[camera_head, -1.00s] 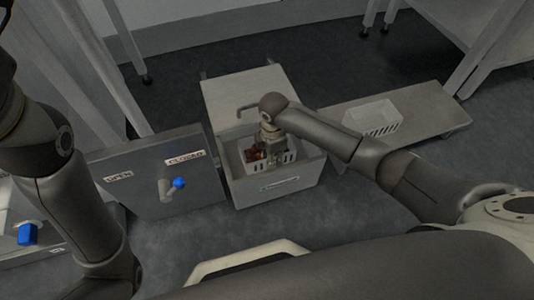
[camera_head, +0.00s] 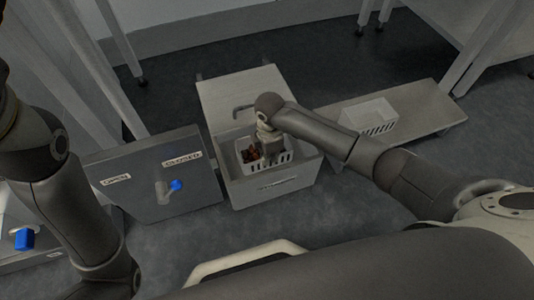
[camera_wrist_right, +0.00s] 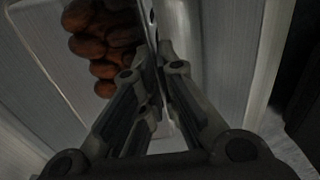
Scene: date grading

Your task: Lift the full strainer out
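The strainer is a white slotted basket (camera_head: 254,168) holding reddish-brown dates (camera_head: 251,154). It is in the mouth of an open grey box (camera_head: 240,194) in the middle of the head view. My right gripper (camera_head: 268,152) is at the strainer's right part, pointing down. In the right wrist view its fingers (camera_wrist_right: 158,62) close together at the strainer's thin wall, beside the dates (camera_wrist_right: 104,38). They look shut on that wall. The strainer's underside is hidden. My left arm shows at the left, but its gripper is out of view.
A panel (camera_head: 140,196) with OPEN and CLOSED labels and a blue-tipped lever (camera_head: 175,185) stands left of the box. A low shelf (camera_head: 425,98) at the right carries a white slotted basket (camera_head: 368,117). Table legs stand behind.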

